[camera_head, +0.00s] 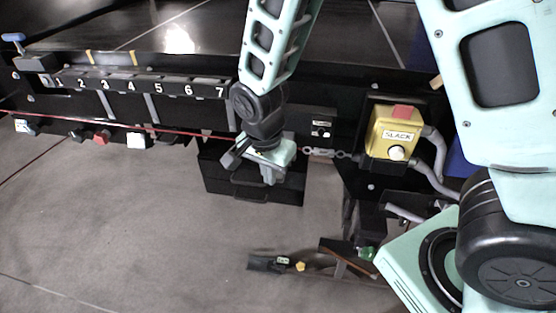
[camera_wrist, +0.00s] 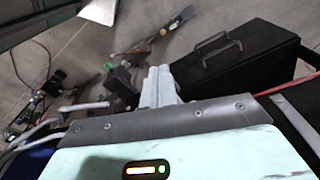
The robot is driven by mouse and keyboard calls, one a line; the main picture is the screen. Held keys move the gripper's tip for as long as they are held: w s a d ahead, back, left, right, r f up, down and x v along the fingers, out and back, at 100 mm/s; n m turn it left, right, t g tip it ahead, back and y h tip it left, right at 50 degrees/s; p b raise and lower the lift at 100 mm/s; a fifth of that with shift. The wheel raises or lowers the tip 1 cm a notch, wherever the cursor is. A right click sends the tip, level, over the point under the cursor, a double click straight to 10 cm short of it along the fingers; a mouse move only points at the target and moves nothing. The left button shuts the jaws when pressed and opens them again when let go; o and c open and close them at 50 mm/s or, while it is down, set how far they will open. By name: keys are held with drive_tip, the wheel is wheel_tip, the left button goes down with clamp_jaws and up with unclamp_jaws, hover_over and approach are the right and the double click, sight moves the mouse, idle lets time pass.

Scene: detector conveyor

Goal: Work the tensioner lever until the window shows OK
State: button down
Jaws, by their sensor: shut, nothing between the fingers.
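The yellow switch box (camera_head: 385,145) has a red top and a label that reads SLACK (camera_head: 398,136). A round white knob or lamp (camera_head: 397,153) sits below the label. A turnbuckle and chain (camera_head: 325,153) join the box to the red cord (camera_head: 180,132). A grey bar (camera_head: 404,213) below the box may be the tensioner lever; I cannot tell for sure. A grey bar also shows left of my fingers in the wrist view (camera_wrist: 84,106). My gripper (camera_head: 272,178) is shut and empty, pointing down left of the box, apart from the bar. Its shut fingers also show in the wrist view (camera_wrist: 160,73).
A black toolbox (camera_head: 225,178) with a handle is behind and below my gripper; it also shows in the wrist view (camera_wrist: 262,68). The conveyor's numbered strip (camera_head: 135,84) runs along the left. Loose tools (camera_head: 268,263) lie low in front. Open grey floor (camera_head: 120,230) lies at left.

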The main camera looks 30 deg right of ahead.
wheel_tip(320, 180, up, 17)
drive_tip(key=s+a+b, duration=0.1)
drive_tip(key=b, duration=0.1)
drive_tip(key=shift+a+r, duration=0.15)
drive_tip(key=shift+a, duration=0.1)
idle(0.3)
idle(0.8)
drive_tip(key=s+a+f+n+b, duration=0.1)
drive_tip(key=s+f+n, duration=0.3)
drive_tip(key=s+n, duration=0.5)
drive_tip(key=s+a+f+n+y, duration=0.1)
drive_tip(key=s+f+n, duration=0.3)
drive_tip(key=s+n, duration=0.4)
drive_tip(key=shift+s+a+f+n+g+y+b, duration=0.3)
drive_tip(key=shift+s+a+f+n+b, duration=0.15)
drive_tip(key=shift+n, duration=0.55)
drive_tip(key=shift+w+r, duration=0.1)
drive_tip(key=shift+w, duration=0.05)
